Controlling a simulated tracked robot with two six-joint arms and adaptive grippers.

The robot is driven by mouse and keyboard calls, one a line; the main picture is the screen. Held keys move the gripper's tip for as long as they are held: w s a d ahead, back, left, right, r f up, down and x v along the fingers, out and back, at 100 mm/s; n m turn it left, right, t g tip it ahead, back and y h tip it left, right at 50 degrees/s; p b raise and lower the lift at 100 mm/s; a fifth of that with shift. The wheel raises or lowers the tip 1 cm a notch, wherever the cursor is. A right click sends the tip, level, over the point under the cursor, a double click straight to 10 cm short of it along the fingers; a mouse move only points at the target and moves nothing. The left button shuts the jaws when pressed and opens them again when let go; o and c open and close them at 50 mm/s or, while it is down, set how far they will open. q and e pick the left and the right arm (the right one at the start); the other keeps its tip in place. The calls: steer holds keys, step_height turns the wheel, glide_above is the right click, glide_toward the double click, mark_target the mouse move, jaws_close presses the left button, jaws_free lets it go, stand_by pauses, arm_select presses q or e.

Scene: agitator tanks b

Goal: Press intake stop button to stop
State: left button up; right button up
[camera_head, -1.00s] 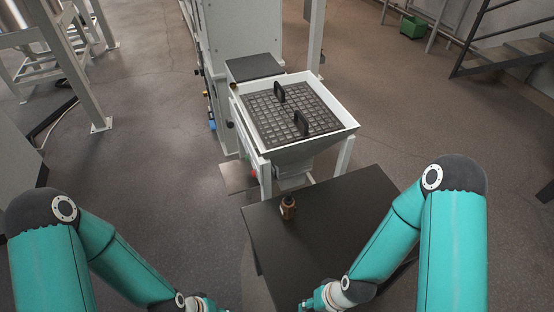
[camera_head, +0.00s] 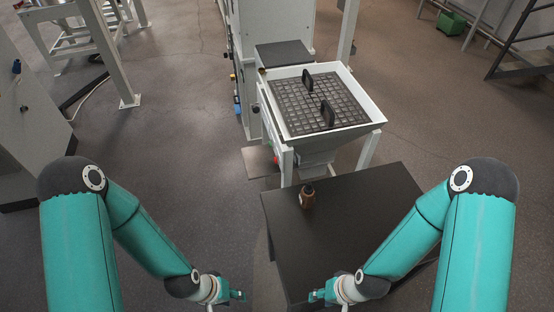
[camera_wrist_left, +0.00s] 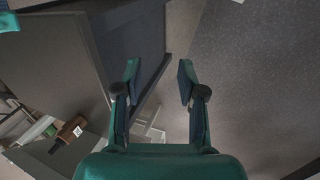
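A small red button (camera_head: 276,160) sits on the left side of the white hopper stand, low under the hopper's rim. It is small and seen at an angle; any label is unreadable. My left gripper (camera_head: 240,296) is low in the head view, in front of the button and well apart from it. The left wrist view shows its two fingers (camera_wrist_left: 158,72) spread with nothing between them. My right gripper (camera_head: 316,296) is at the front edge of the dark table, far from the button; its fingers are too small to judge.
The white hopper (camera_head: 372,112) has a dark grid with two black handles. A dark table (camera_head: 360,215) stands in front, holding a brown bottle (camera_head: 307,198). The bottle also shows in the left wrist view (camera_wrist_left: 68,133). Open floor (camera_head: 190,150) lies left of the hopper.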

stand_by(0.4)
arm_select(q)
jaws_close()
stand_by(1.3)
